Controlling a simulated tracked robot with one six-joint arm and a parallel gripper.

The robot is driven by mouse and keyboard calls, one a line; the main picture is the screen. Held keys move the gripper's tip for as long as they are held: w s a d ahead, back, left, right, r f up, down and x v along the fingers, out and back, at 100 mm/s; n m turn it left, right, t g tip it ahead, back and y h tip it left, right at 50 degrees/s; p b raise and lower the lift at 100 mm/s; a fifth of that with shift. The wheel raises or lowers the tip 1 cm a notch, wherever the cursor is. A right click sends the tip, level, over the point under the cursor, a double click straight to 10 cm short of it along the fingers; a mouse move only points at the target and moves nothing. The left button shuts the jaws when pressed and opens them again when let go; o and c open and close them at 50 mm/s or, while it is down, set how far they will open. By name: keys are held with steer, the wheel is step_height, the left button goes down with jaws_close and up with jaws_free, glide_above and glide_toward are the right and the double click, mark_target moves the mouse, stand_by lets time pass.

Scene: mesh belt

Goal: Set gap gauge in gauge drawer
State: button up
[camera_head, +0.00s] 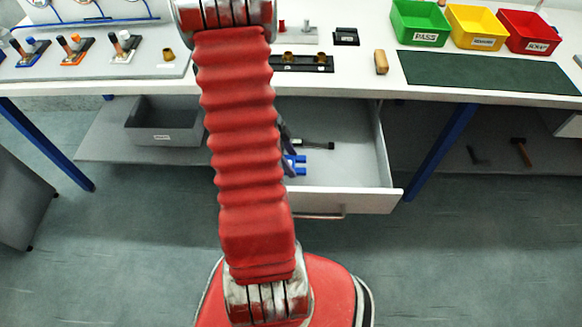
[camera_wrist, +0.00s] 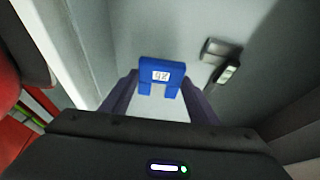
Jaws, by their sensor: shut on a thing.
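The gap gauge (camera_wrist: 162,77) is a small blue block with two legs and a white numbered label. My gripper (camera_wrist: 160,88) is shut on it, one dark finger on each side. In the head view, the blue gauge (camera_head: 296,165) shows just right of my red arm, over the inside of the open gauge drawer (camera_head: 345,201). My gripper is mostly hidden behind the arm there. I cannot tell whether the gauge touches the drawer floor.
A dark tool with a grey end (camera_wrist: 226,72) lies in the drawer, right of the gauge; it also shows in the head view (camera_head: 318,145). The drawer's right part is clear. A grey bin (camera_head: 163,135) sits on the shelf to the left. The worktop overhangs the drawer's back.

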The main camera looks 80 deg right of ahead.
steer(key=shift+f, duration=0.45)
steer(key=shift+f, duration=2.05)
steer(key=o, duration=1.3)
steer(key=shift+f, duration=0.1)
steer(key=shift+o, duration=0.2)
steer(key=v, duration=1.2)
